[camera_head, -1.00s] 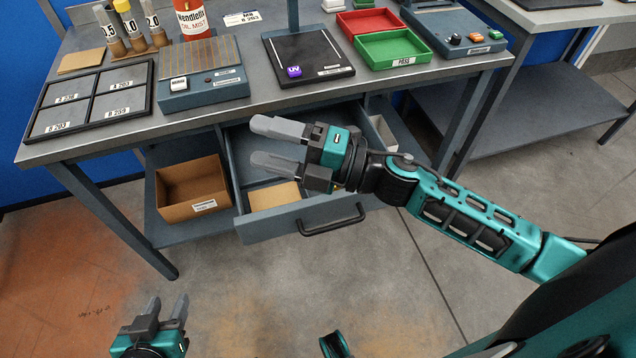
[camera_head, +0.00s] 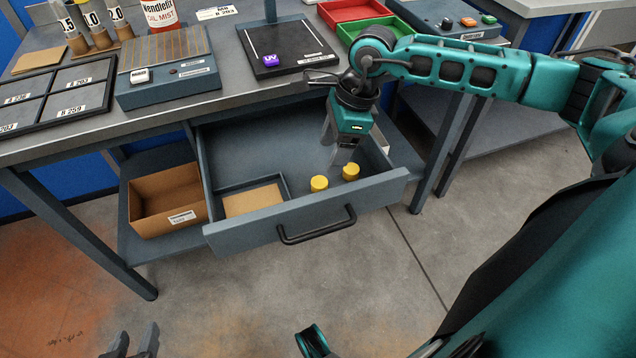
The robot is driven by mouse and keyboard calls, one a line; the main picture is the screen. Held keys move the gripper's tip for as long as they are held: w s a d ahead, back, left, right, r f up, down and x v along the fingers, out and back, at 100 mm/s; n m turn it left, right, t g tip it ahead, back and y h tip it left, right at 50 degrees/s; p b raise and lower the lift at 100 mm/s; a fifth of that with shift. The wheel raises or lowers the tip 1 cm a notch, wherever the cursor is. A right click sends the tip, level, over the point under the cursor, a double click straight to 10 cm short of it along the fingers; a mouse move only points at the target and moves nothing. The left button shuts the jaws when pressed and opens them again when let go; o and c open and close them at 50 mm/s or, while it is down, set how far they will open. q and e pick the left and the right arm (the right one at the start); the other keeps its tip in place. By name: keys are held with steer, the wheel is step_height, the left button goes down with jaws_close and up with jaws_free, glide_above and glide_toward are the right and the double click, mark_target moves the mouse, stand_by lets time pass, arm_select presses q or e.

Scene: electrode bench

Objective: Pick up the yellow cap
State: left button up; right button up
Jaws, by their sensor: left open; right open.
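Two yellow caps lie in the open drawer (camera_head: 300,222). The left yellow cap (camera_head: 319,184) lies near the drawer's front wall, right of a small tray. The right yellow cap (camera_head: 351,171) lies just below my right gripper. My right gripper (camera_head: 337,160) points down into the drawer, open and empty, with its fingertips close to the right cap. Whether they touch it, I cannot tell. My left gripper (camera_head: 130,345) is at the bottom left edge, open and empty, away from the bench.
The small tray (camera_head: 285,184) in the drawer holds a tan pad. A cardboard box (camera_head: 168,204) sits on the shelf left of the drawer. The drawer's side walls and black handle (camera_head: 316,228) stand close by. Red and green trays (camera_head: 350,10) are on the bench.

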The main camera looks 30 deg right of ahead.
mark_target(320, 181)
steer(key=x, duration=0.3)
steer(key=shift+a+f, duration=0.1)
steer(key=shift+f, duration=0.05)
steer(key=b+x, duration=0.1)
steer(key=x, duration=0.3)
steer(key=shift+s+a+f+b, duration=0.1)
steer(key=shift+a+f+b, duration=0.05)
steer(key=shift+f+b, duration=0.25)
steer(key=shift+r, duration=0.1)
steer(key=c, duration=1.1)
